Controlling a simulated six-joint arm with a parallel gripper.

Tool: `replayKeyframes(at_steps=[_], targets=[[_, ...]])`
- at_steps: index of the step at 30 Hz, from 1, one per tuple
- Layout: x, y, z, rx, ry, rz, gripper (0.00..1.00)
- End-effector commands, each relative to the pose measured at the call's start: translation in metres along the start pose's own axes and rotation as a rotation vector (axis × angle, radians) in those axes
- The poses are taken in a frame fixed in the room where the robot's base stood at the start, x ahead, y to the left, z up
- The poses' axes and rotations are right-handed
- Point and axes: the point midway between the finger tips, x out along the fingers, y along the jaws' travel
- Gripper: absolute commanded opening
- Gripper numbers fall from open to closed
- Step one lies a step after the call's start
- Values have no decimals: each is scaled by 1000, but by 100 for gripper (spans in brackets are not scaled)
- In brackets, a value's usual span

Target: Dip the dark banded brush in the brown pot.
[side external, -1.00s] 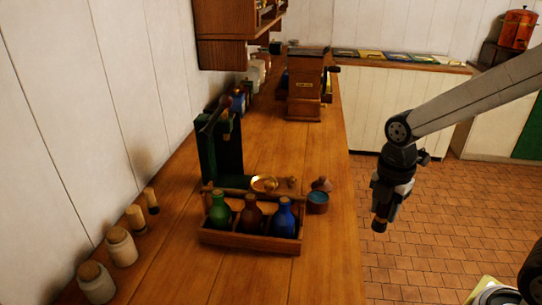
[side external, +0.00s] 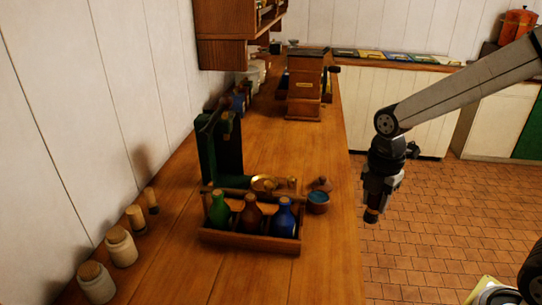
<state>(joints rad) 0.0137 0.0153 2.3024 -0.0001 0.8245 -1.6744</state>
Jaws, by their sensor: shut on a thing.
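My gripper (side external: 376,197) hangs in the air to the right of the counter, pointing down. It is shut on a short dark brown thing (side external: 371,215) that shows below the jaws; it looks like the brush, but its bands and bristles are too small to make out.
A wooden carrier (side external: 250,243) with green, brown and blue bottles stands left of the pot. Corked jars (side external: 121,246) line the wall. A wooden box (side external: 304,88) stands farther back. The counter's front right is clear.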

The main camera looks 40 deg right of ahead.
Motion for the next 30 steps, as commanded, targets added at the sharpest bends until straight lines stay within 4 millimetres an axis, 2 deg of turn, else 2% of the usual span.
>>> replayKeyframes(at_steps=[11,21,30], targets=[[-1,76,20,2,0,0,0],[10,143,42,2,0,1,0],[22,182,58,2,0,2,0]])
